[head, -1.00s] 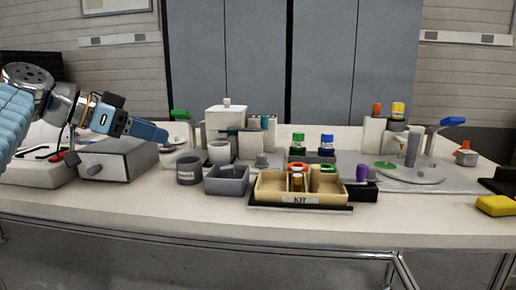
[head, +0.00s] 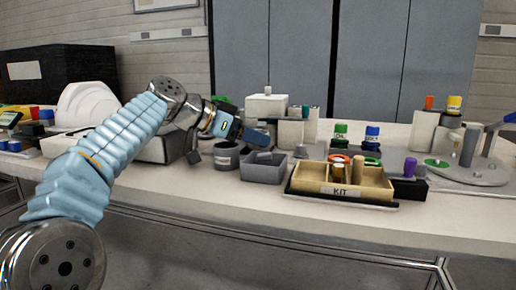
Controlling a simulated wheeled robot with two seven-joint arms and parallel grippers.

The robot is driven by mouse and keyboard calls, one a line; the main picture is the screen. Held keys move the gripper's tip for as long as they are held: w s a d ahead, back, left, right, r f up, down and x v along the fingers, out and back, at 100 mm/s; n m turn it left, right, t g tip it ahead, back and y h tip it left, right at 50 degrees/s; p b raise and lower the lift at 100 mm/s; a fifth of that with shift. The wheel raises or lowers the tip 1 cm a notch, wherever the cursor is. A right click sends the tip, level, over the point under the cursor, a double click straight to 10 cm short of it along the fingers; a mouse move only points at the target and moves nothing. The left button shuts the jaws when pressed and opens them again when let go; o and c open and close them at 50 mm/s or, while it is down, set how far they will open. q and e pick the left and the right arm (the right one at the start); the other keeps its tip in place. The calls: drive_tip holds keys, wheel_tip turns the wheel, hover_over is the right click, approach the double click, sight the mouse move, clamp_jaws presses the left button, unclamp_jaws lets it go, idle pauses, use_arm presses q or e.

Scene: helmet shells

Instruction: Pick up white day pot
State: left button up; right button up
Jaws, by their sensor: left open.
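I cannot clearly make out the white day pot now; a small white pot seen earlier behind the grey pot and bin is hidden by the gripper. I cannot tell if the fingers are around it. My right gripper is out of view.
A wooden kit tray (head: 372,186) stands right of the bin. A white lidded box (head: 266,106) and a pale block (head: 291,134) are behind the gripper. A white helmet shell (head: 86,106) is at the left. The table's front strip is clear.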

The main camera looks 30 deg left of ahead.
use_arm(q)
drive_tip(key=shift+w+d+f, duration=0.1)
drive_tip(key=shift+w+d, duration=0.05)
drive_tip(key=shift+w, duration=0.05)
drive_tip(key=c, duration=0.8)
